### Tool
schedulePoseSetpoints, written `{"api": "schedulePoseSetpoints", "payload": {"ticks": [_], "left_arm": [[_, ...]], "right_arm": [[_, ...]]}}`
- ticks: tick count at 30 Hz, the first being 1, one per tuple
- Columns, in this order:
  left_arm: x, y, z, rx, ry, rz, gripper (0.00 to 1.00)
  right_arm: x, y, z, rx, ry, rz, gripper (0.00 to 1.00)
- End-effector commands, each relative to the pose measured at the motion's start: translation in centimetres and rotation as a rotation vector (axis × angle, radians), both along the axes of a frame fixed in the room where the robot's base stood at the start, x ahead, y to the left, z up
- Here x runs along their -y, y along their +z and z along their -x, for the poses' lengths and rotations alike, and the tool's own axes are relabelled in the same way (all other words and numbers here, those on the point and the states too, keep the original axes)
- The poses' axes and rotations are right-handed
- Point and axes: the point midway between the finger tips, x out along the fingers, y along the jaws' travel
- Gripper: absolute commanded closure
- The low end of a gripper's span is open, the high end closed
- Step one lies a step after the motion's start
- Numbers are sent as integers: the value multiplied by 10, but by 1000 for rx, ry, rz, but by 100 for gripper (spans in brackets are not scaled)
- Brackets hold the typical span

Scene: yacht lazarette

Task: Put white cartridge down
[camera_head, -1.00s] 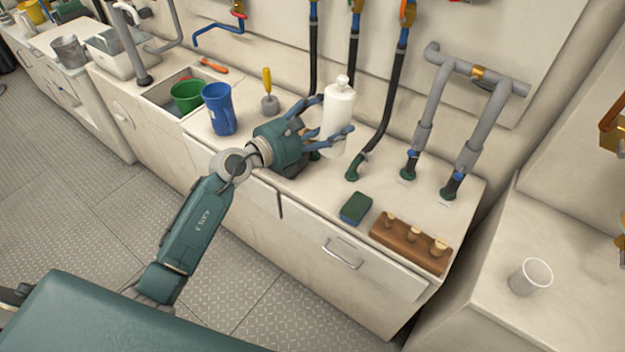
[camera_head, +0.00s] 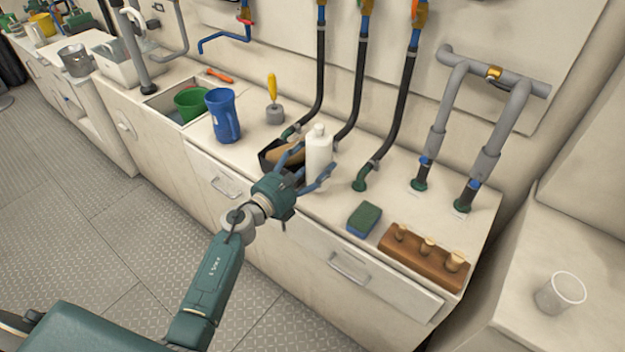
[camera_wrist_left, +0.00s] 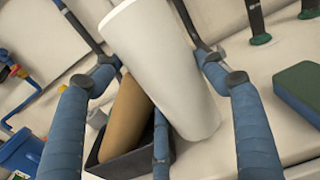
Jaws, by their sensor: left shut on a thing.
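The white cartridge (camera_head: 319,153) is a white bottle-like cylinder with a narrow cap, upright at the counter. My left gripper (camera_head: 307,172) has its blue fingers around it. In the left wrist view the cartridge (camera_wrist_left: 165,65) stands large between the fingers, one on each side and one below. Whether its base touches the counter cannot be told, as fingers hide it. A dark open box (camera_head: 270,158) with a tan object (camera_wrist_left: 125,118) in it is directly beside and behind the cartridge. My right gripper is not in view.
A blue jug (camera_head: 222,115) and a yellow-handled tool (camera_head: 273,98) stand to the left. Black hoses (camera_head: 396,105) come down to the counter behind. A green sponge (camera_head: 364,219) and a wooden rack with pegs (camera_head: 424,255) lie to the right. Bare counter (camera_head: 335,215) lies in front.

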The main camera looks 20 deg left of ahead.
Motion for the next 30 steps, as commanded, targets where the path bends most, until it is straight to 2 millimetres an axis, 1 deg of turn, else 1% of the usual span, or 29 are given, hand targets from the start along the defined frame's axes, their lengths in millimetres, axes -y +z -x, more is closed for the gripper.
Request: {"api": "schedulePoseSetpoints", "payload": {"ticks": [2, 6, 10, 12, 19, 23, 24, 27, 30], "left_arm": [[0, -5, -1, 2, 0, 2, 56], [0, -26, 0, 0, 0, 4, 56], [0, -42, -1, 1, 0, 3, 56], [0, -45, 0, 2, 0, 1, 56], [0, -45, 0, 2, -1, 0, 56], [0, -49, 0, 3, -1, -1, 56], [0, -49, 0, 2, -1, -2, 27], [0, -48, 0, 1, -1, -1, 10], [0, -48, 0, 1, -1, -1, 10]], "right_arm": [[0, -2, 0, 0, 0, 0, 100], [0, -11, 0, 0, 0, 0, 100], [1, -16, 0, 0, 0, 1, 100], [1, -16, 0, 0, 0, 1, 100], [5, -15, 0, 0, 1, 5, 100], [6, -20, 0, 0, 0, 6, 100], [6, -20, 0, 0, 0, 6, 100], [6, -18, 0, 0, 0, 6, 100], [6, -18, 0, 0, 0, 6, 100]]}}
